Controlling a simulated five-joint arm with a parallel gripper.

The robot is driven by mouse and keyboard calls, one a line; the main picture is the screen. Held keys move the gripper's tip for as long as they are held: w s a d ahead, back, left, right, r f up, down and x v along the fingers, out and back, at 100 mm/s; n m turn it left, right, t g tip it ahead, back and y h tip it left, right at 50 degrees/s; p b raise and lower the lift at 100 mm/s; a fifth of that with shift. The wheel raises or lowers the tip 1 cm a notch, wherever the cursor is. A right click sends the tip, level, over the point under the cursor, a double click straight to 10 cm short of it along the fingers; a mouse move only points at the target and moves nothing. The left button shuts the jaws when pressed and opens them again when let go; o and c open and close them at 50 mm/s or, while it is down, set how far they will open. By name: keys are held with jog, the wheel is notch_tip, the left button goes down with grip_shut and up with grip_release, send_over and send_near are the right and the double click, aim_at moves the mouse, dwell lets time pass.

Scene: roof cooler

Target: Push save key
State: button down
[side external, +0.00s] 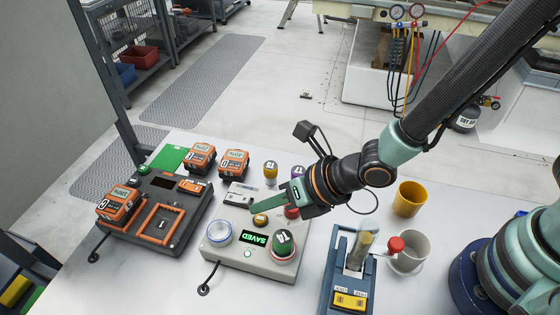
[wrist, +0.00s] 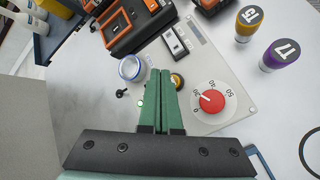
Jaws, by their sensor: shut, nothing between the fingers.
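A grey control panel (side external: 225,248) stands on the white table. Its display (side external: 255,238) reads SAVED in green. A round yellow button (side external: 260,218) sits just above the display; it also shows in the wrist view (wrist: 177,80). I cannot read a label that marks the save key. A small green light (side external: 247,254) is lit below the display. My gripper (side external: 254,209) is shut and empty, its green fingers over the panel near the yellow button. In the wrist view the fingertips (wrist: 160,74) are just left of that button; I cannot tell whether they touch it. The fingers hide part of the panel.
A black dock with orange modules (side external: 158,223) is left. A blue device (side external: 345,280) and mugs (side external: 410,199) stand right.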

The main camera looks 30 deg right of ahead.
aim_at(266, 224)
notch_tip(266, 224, up, 4)
jog(key=shift+r, duration=0.15)
dwell(0.3)
dwell(0.3)
jog(key=w+d+r+m+h, duration=0.2)
jog(key=d+r+m, duration=0.2)
jog(key=d+m, duration=0.45)
jog(key=w+d+r+m+h, duration=0.15)
jog(key=d+r+m, duration=0.25)
jog(key=d+m, duration=0.4)
jog(key=s+d+r+m+h, duration=0.1)
jog(key=s+d+r+m, duration=0.1)
jog(key=d+m, duration=0.5)
jog(key=s+d+r+m+g+h, duration=0.1)
jog(key=s+d+r+m+h, duration=0.1)
jog(key=d+m, duration=0.5)
jog(key=s+r+m, duration=0.1)
jog(key=s+m, duration=0.1)
jog(key=m, duration=0.4)
jog(key=shift+s+r, duration=0.15)
